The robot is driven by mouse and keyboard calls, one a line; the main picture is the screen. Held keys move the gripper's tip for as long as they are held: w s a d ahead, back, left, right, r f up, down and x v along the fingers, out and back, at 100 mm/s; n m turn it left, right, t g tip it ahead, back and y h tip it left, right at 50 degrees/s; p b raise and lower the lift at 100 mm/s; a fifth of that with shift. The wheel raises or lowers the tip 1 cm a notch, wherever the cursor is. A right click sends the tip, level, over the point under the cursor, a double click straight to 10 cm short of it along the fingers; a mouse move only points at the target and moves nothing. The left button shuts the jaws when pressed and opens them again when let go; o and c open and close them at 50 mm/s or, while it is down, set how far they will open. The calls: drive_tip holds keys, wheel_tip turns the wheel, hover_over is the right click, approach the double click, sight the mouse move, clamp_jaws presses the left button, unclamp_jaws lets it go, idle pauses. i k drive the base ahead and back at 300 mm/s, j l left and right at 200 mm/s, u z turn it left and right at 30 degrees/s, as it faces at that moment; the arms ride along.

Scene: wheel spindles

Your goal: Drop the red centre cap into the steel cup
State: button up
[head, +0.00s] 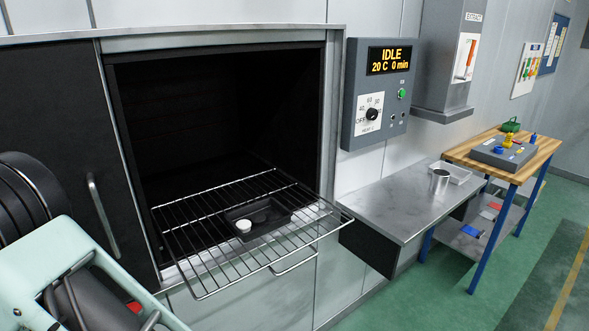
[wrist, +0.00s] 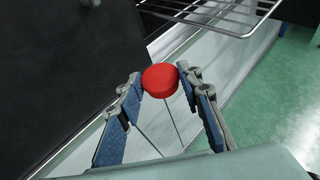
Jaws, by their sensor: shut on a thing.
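The red centre cap (wrist: 160,80) is a round red disc held between the two fingertips of my gripper (wrist: 160,82) in the wrist view. My gripper is shut on it, in the air over the front of the cabinet and clear of the wire rack. In the head view part of my arm is at the lower left, and a small bit of red (head: 135,307) shows there. The steel cup (head: 439,181) stands upright on the steel bench (head: 402,212), well to the right of my gripper. The inside of the cup is mostly hidden.
The oven is open, with a wire rack (head: 190,273) pulled out. A dark tray (head: 268,220) with a white cap (head: 243,226) sits on the rack. A control box (head: 380,92) reads IDLE. A wooden bench (head: 540,147) stands farther right.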

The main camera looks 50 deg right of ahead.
sight(436, 190)
drive_tip(key=k+l+z, duration=0.1)
drive_tip(key=k+z, duration=0.15)
drive_tip(key=k, duration=0.3)
drive_tip(key=l+z, duration=0.15)
drive_tip(key=z, duration=1.95)
drive_tip(key=i+z, duration=0.1)
drive_tip(key=i, duration=0.55)
